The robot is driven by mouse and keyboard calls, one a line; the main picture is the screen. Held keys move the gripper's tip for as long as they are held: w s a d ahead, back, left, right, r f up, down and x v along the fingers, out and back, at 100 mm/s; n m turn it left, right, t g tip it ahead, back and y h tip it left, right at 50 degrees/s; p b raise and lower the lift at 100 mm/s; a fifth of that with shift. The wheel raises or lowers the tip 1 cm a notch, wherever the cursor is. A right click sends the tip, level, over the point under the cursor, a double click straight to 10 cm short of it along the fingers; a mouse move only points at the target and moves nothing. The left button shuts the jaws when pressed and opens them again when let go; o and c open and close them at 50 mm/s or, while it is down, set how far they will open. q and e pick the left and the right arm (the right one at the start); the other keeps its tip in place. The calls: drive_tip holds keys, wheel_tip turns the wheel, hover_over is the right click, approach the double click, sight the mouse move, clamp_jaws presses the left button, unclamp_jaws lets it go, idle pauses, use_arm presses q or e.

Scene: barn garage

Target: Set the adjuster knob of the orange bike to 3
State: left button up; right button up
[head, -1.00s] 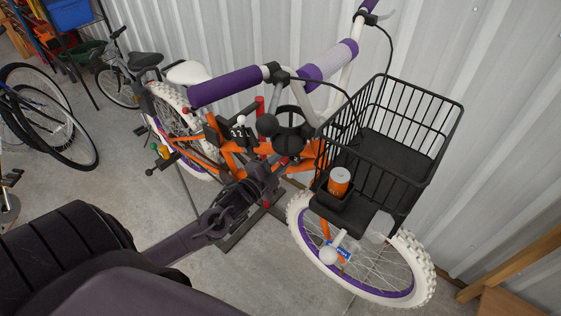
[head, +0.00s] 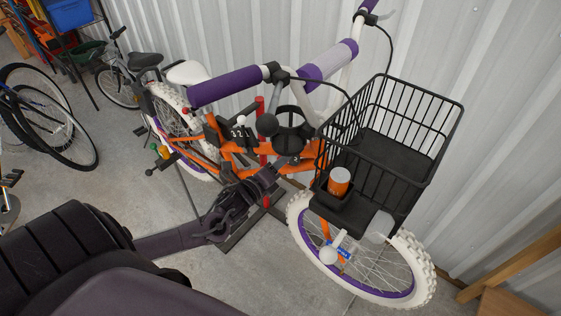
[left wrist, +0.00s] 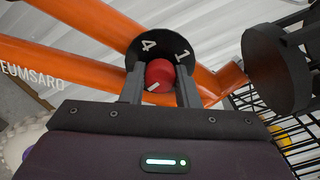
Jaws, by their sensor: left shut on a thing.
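The orange bike (head: 205,150) stands on a dark repair stand by the wall. In the left wrist view its orange frame tubes (left wrist: 82,68) cross behind a black dial (left wrist: 165,44) showing white numerals 4 and 1; other numerals are not visible. The red adjuster knob (left wrist: 158,77) sits on the dial, its white mark toward the lower left. My left gripper (left wrist: 160,84) is shut on the knob, one finger on each side. In the head view my left gripper (head: 270,177) is beside the bike frame and hides the knob. My right gripper is not in view.
A black wire basket (head: 410,125) and an orange-and-white can (head: 339,181) are over the front wheel (head: 410,255). A black cylindrical part (left wrist: 273,70) is close right of my gripper. Handlebar grips (head: 228,86) are above. Other bikes stand at left; some floor is bare.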

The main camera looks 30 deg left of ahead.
use_arm(q)
drive_tip(key=shift+m, duration=1.2)
drive_tip(key=o, duration=1)
drive_tip(key=shift+s+a+b, duration=0.2)
drive_tip(key=shift+s+b, duration=0.15)
drive_tip(key=shift+s, duration=1.6)
drive_tip(key=shift+s+a+b, duration=0.15)
drive_tip(key=shift+s+b, duration=0.15)
drive_tip(key=shift+s, duration=1.65)
